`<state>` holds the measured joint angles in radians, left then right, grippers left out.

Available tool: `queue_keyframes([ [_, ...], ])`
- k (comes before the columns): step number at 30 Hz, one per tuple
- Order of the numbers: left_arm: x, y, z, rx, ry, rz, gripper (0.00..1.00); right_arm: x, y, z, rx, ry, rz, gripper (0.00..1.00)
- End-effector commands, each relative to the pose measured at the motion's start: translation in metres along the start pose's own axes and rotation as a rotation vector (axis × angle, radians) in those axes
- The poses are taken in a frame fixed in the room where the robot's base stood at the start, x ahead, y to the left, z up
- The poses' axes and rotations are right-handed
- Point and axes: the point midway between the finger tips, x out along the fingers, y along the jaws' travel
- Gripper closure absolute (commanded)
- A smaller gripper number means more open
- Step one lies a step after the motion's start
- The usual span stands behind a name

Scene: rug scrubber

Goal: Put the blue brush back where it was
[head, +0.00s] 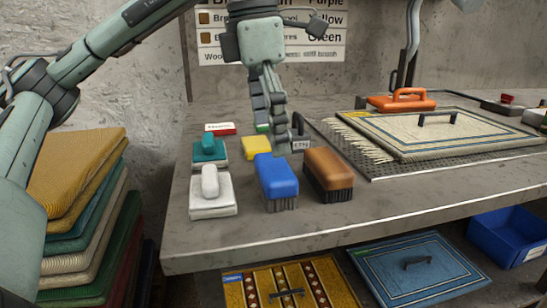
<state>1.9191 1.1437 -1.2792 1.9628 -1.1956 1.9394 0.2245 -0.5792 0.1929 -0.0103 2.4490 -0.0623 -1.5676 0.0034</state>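The blue brush (277,176) stands bristles down on the grey workbench, between a white brush (211,192) and a brown brush (328,174). My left gripper (279,146) points down just above and behind the blue brush, its fingertips close to the brush's far end. The fingers overlap in this view, so their gap is not clear, and I cannot tell whether they touch the brush. Nothing is visibly lifted. My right gripper is out of view.
A teal brush (210,151) and a yellow block (256,147) lie behind. An orange-handled tool (401,100) rests by a cream rug (424,133) at right. A sign (320,46) hangs on the wall. Folded rugs (75,190) are stacked left. The bench front is clear.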

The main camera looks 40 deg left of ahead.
Motion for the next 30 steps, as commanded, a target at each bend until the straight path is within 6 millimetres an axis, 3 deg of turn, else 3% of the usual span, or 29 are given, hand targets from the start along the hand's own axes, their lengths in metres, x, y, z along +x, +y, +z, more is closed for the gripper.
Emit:
queue_keyframes([
  [3,-0.032,0.000,0.001,0.000,-0.002,0.001,0.00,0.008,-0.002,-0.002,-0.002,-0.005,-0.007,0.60],
  [9,-0.057,0.000,0.000,0.000,0.000,0.002,0.00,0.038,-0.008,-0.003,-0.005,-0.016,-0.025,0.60],
  [15,-0.063,0.000,0.000,0.000,0.000,0.001,0.00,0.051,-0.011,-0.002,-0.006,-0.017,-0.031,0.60],
  [30,-0.062,0.000,0.000,0.000,0.001,0.001,0.00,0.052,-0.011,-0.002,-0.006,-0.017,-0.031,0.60],
])
